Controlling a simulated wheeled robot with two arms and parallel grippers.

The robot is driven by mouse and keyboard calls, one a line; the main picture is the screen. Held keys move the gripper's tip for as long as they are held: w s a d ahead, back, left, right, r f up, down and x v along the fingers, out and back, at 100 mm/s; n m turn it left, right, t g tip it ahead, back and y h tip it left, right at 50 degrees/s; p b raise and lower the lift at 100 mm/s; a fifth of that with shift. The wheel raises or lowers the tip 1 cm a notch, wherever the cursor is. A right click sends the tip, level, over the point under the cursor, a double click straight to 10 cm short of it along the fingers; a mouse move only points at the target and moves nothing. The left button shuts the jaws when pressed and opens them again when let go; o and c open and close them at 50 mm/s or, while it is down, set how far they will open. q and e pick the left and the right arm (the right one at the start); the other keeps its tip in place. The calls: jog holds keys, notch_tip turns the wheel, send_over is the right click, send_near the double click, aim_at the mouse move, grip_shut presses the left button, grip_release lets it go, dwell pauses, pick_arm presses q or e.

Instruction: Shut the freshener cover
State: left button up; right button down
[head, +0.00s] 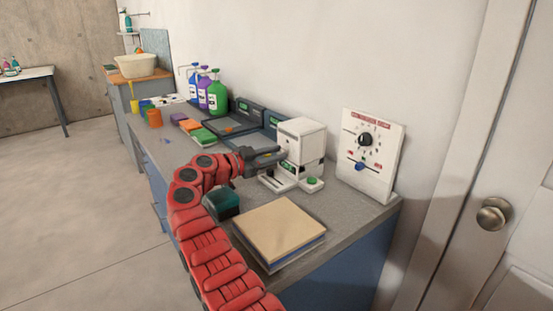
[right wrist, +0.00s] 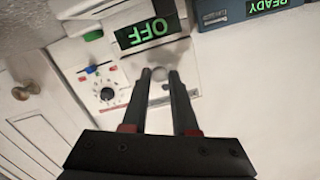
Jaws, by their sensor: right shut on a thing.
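A white box-like device (head: 303,135), which I take to be the freshener, stands on the grey counter with a low base and a green button in front. In the right wrist view its dark display (right wrist: 148,33) reads OFF, upside down. My right gripper (head: 279,155) is at the device's left front side. In the right wrist view the fingertips (right wrist: 164,74) close around a small pale round knob (right wrist: 175,77) below the display. Which part of the cover the knob belongs to is hard to tell. My left gripper is not in view.
A white dial panel (head: 372,158) stands to the right of the device. A tan-topped box (head: 279,230) and a dark green block (head: 221,204) lie nearer on the counter. Dark trays (head: 232,127) and bottles (head: 217,95) stand farther back. A door (head: 515,250) is at the right.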

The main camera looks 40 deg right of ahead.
jog(key=shift+f, duration=0.45)
jog(key=c, duration=0.7)
grip_release()
jog(key=shift+r, duration=0.1)
jog(key=shift+a, duration=0.1)
jog(key=a, duration=0.5)
jog(key=a+r, duration=0.1)
jog(key=a, duration=1.1)
jog(key=shift+s+a+r, duration=0.1)
jog(key=shift+s+r, duration=0.1)
jog(key=shift+s, duration=0.1)
